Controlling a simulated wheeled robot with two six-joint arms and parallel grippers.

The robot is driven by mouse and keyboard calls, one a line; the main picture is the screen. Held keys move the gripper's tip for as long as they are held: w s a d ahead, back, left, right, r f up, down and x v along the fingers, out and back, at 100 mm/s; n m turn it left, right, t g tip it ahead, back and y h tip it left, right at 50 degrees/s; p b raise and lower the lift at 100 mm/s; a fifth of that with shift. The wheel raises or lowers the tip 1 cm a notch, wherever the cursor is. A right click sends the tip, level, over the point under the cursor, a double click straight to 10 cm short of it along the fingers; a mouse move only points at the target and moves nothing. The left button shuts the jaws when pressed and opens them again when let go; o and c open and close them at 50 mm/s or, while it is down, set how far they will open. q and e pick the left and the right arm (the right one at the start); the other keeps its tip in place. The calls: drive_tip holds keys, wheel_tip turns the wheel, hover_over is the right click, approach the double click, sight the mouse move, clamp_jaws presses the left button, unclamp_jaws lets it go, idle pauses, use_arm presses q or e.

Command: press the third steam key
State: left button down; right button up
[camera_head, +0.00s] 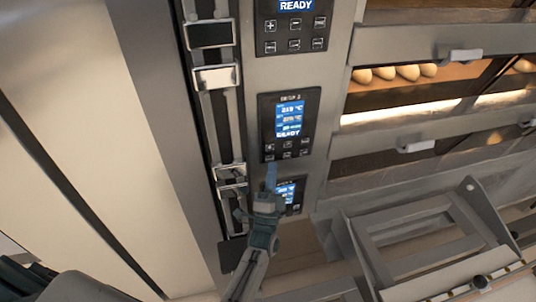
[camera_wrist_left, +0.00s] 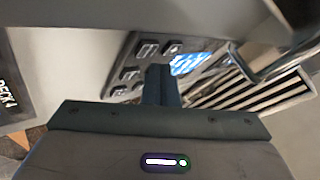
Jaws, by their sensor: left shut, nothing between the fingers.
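Several control panels with blue screens and small keys run down the oven front in the head view. The middle panel (camera_head: 289,122) has two rows of keys under a screen with readings. A lower panel (camera_head: 288,194) is partly hidden behind my left gripper (camera_head: 271,172). That gripper is shut and empty, its tips at the lower edge of the middle panel in the picture. In the left wrist view the shut fingers (camera_wrist_left: 160,78) overlap a panel (camera_wrist_left: 128,72) with a blue screen and keys. Which key is the third steam key, and whether the tips touch, I cannot tell.
Oven decks with glass doors and handles (camera_head: 417,147) lie to the right; bread loaves (camera_head: 395,73) show inside. A metal frame (camera_head: 425,232) stands at the lower right. A rail with clamps (camera_head: 217,78) runs left of the panels. A "DECK 4" plate (camera_wrist_left: 12,85) shows in the wrist view.

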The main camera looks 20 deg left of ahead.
drive_tip(key=shift+s+d, duration=0.2)
drive_tip(key=shift+d, duration=0.6)
idle(0.5)
use_arm(q)
drive_tip(key=shift+w+a+r, duration=0.1)
drive_tip(key=shift+w+a, duration=0.05)
drive_tip(key=shift+a, duration=0.05)
use_arm(e)
drive_tip(key=shift+a+f, duration=0.15)
drive_tip(key=shift+a, duration=0.15)
idle(0.4)
use_arm(q)
drive_tip(key=shift+r, duration=0.2)
